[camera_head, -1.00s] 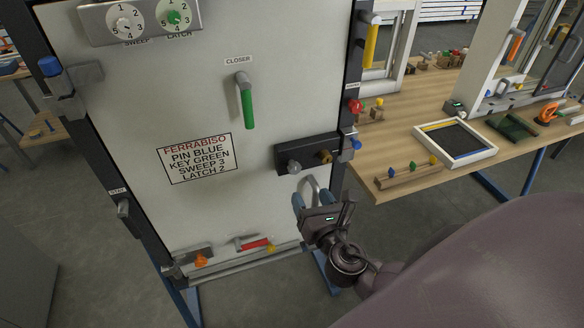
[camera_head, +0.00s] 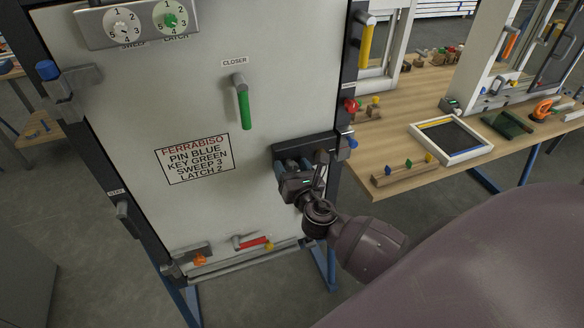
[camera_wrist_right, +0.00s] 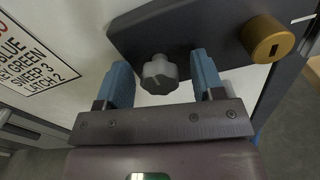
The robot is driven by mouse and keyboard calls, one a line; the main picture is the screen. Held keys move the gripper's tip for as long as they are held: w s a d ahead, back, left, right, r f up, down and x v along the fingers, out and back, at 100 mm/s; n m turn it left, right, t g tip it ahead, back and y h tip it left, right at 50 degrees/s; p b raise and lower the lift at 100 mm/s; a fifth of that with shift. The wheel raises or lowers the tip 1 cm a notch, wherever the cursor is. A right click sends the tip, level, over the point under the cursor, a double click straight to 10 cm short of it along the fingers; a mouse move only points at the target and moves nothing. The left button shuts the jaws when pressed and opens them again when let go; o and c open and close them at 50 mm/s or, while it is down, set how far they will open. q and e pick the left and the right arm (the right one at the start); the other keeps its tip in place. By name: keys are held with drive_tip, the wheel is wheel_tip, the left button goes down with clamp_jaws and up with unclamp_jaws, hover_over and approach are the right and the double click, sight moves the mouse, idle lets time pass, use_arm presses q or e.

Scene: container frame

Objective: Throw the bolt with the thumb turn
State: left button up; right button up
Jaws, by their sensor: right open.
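The lock case (camera_head: 304,146) is a dark plate on the right side of the pale door (camera_head: 200,215). In the right wrist view, the grey lobed thumb turn (camera_wrist_right: 159,75) sticks out of the lock case (camera_wrist_right: 190,30), with a brass key cylinder (camera_wrist_right: 267,39) to its right. My right gripper (camera_head: 292,168) is at the lock case and hides the thumb turn in the head view. In the wrist view its blue fingers (camera_wrist_right: 163,80) are open, one on each side of the thumb turn, with visible gaps. The left gripper is not in view.
A green-handled closer lever (camera_head: 243,105) and two numbered dials (camera_head: 124,27) are higher on the door. A red-handled lever (camera_head: 252,243) is low down. A blue-tipped part (camera_head: 348,143) is at the door's right edge. A wooden bench (camera_head: 400,120) stands to the right.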

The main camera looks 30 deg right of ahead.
drive_tip(key=c, duration=0.9)
